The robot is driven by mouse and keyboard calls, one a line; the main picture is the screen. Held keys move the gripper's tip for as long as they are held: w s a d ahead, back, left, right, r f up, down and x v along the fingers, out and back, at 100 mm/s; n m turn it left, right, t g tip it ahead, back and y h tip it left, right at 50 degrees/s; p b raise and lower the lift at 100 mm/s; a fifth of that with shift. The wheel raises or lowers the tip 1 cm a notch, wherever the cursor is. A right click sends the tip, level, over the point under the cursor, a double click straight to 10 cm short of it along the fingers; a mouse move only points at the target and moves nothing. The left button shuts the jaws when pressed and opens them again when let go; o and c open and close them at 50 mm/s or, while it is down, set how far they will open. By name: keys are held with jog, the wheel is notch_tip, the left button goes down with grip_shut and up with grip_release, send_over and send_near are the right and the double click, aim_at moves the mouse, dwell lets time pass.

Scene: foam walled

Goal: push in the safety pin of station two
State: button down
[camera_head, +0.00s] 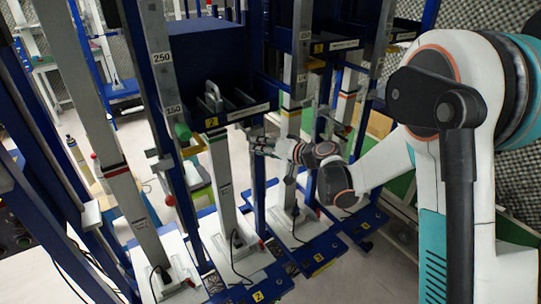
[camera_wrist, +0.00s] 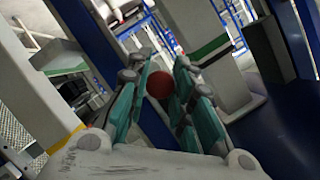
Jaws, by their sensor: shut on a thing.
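Station two is marked by a yellow "2" label (camera_head: 211,122) on its blue carriage and another "2" on its foot plate (camera_head: 258,296). My gripper (camera_head: 256,142) is beside its blue upright, reaching in from the right. In the wrist view a red ball knob (camera_wrist: 160,84), which looks like the safety pin's head, sits between the teal fingers of my gripper (camera_wrist: 164,88). The fingers are shut on it. A blue upright is close behind the knob. The pin's shaft is hidden, so I cannot tell how deep it sits. In the head view the knob cannot be made out.
Station three, with its yellow "3" label (camera_head: 319,48), stands to the right, close to my arm. Grey columns and blue uprights crowd the area. Another red knob (camera_head: 170,200) shows on the left. Black cables lie over the white bases. Pale floor is clear in front.

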jog(key=shift+w+a, duration=0.15)
jog(key=shift+w, duration=0.2)
jog(key=c, duration=1.4)
grip_release()
jog(key=shift+w+a, duration=0.1)
jog(key=shift+o, duration=0.2)
jog(key=v, duration=1.2)
jog(key=shift+r, duration=0.1)
